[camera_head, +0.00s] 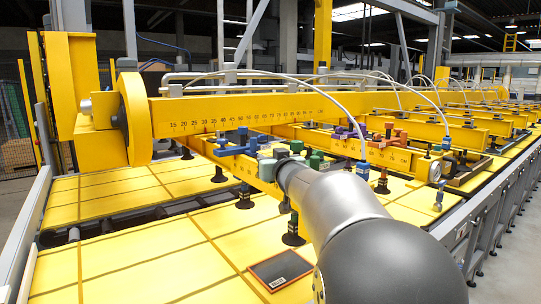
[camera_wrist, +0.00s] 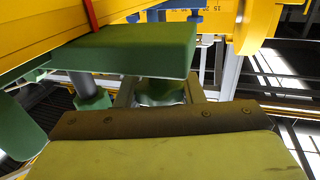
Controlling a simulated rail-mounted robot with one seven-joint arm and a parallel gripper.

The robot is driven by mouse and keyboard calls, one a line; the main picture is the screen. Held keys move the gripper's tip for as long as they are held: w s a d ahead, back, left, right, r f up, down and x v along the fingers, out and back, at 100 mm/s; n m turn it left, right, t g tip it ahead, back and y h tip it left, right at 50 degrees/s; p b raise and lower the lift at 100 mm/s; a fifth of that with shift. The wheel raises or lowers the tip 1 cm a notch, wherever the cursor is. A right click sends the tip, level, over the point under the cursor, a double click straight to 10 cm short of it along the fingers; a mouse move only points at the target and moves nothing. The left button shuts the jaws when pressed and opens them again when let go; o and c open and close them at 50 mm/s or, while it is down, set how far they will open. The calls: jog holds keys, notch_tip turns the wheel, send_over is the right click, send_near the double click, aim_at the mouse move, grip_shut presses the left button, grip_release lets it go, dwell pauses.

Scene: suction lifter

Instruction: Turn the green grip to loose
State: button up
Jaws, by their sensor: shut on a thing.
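In the wrist view a green grip (camera_wrist: 160,92) shows between the two fingers of my gripper (camera_wrist: 160,98). The fingers are shut on it, one at each side. A flat green plate (camera_wrist: 130,48) lies just beyond and hides part of the grip. In the head view my arm reaches to a cluster of green parts (camera_head: 297,146) on the yellow beam. My wrist covers the contact there, and the grip's turned position cannot be read.
A long yellow beam (camera_head: 240,112) with a number scale runs above. Blue (camera_head: 236,146) and purple (camera_head: 345,133) fittings sit nearby on the lower beams. Black suction cups (camera_head: 293,232) hang over yellow panels (camera_head: 130,262). A dark tablet-like plate (camera_head: 281,270) lies in front.

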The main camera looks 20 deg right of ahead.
jog(key=shift+f, duration=0.15)
jog(key=o, duration=1)
jog(key=shift+s, duration=0.15)
jog(key=s, duration=0.5)
jog(key=s+a+b, duration=0.1)
jog(key=s, duration=1.1)
jog(key=shift+a, duration=0.4)
